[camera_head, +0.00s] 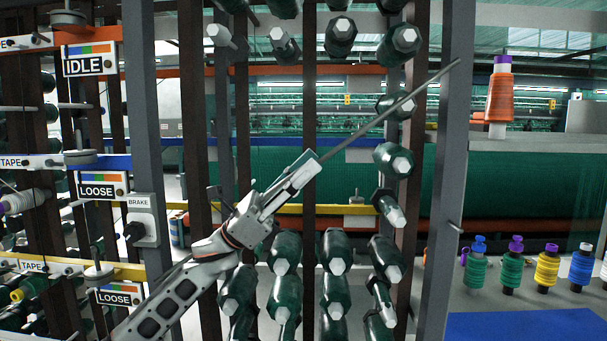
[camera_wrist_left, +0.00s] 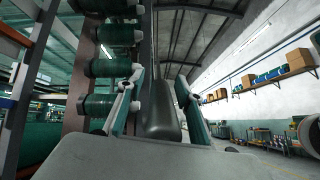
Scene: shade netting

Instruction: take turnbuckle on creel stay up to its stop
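The creel stay (camera_head: 400,105) is a thin dark rod that slopes from the grey post at upper right down to my left gripper. My left gripper (camera_head: 308,168) lies along its lower end, and the rod comes out past the fingertips. In the left wrist view the two fingers of the left gripper (camera_wrist_left: 158,88) stand apart, one on each side of a dark rounded body (camera_wrist_left: 161,112). I cannot tell whether they touch it, or whether it is the turnbuckle. In the head view the gripper hides that part. My right gripper is not in view.
Several dark green bobbins (camera_head: 338,250) stick out below and above my arm. Grey posts (camera_head: 447,180) stand on either side. A brake box (camera_head: 143,218) and signs reading IDLE (camera_head: 90,62) and LOOSE (camera_head: 100,186) are at left. Coloured spools (camera_head: 512,270) stand at right.

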